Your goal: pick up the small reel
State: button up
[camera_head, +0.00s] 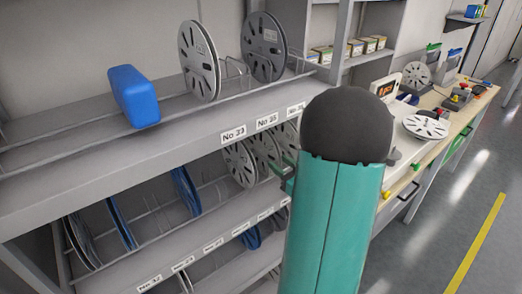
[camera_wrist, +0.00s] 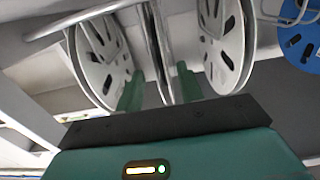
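My gripper (camera_wrist: 158,78) is open in the wrist view, its two green fingers apart, with thin metal rods showing between them. A pale grey reel (camera_wrist: 98,62) stands on edge at the left finger, and another pale reel (camera_wrist: 222,42) stands to the right of the right finger. Neither is between the fingers; contact cannot be told. In the head view, several pale reels, one of them here (camera_head: 239,164), stand on the lower shelf left of my arm. My arm hides most of my gripper there. I cannot tell which reel is the small one.
Two grey reels (camera_head: 199,62) and a blue block (camera_head: 134,96) are on the upper shelf (camera_head: 60,185). Wire dividers (camera_head: 237,72) stand between reel places. A blue reel (camera_wrist: 300,42) is at the wrist view's right edge. A cluttered bench (camera_head: 441,145) and open floor lie right.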

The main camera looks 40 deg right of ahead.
aim_at(263, 150)
jog(key=shift+w+d+r, duration=0.15)
jog(key=shift+w, duration=2.55)
grip_shut()
